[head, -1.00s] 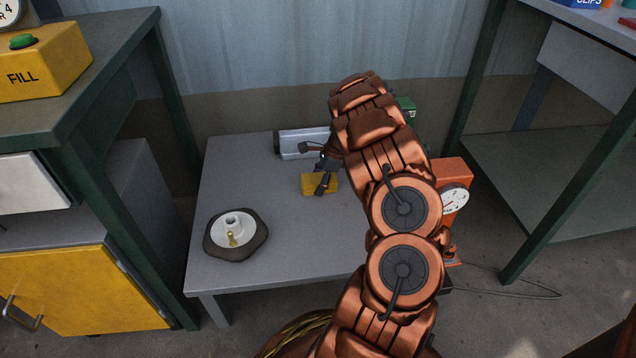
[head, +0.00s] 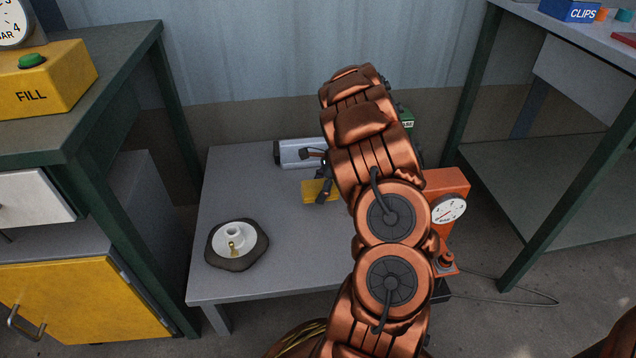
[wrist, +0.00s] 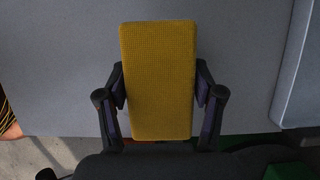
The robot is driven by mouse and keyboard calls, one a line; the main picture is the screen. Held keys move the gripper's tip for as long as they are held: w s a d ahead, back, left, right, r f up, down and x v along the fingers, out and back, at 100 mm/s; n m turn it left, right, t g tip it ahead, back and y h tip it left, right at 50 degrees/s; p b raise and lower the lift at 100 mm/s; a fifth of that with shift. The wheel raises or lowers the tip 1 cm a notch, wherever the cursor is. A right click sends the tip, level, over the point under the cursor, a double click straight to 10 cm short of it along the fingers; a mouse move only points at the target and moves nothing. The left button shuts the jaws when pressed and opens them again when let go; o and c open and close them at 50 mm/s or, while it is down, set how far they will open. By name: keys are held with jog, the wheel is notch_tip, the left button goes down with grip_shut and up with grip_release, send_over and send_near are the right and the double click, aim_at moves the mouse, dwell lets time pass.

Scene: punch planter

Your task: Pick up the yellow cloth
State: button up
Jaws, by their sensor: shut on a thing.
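The yellow cloth (head: 313,190) is a flat, folded yellow rectangle over the low grey table (head: 235,295). It also shows large in the middle of the wrist view (wrist: 159,75). My gripper (wrist: 160,95) has one finger on each long side of the cloth and is shut on it. In the head view my gripper (head: 324,185) is partly hidden behind my arm. I cannot tell whether the cloth touches the tabletop.
A dark rounded piece with a white hub (head: 236,244) lies at the table's front left. A silver cylinder (head: 297,153) is at the back. An orange gauge box (head: 447,190) stands at right. A green-framed bench (head: 120,95) flanks the table at left.

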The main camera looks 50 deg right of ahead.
jog(key=s+a+p, duration=0.1)
jog(key=s+a, duration=0.1)
jog(key=s+a+r+p, duration=0.1)
jog(key=s+a, duration=0.1)
jog(key=s, duration=0.1)
jog(key=s+a+p, duration=0.1)
jog(key=s+a, duration=0.1)
jog(key=s, duration=0.1)
jog(key=shift+s+a+r, duration=0.15)
jog(key=shift+s+a, duration=0.1)
jog(key=shift+a, duration=0.1)
jog(key=shift+s+a, duration=0.6)
jog(key=shift+s, duration=0.3)
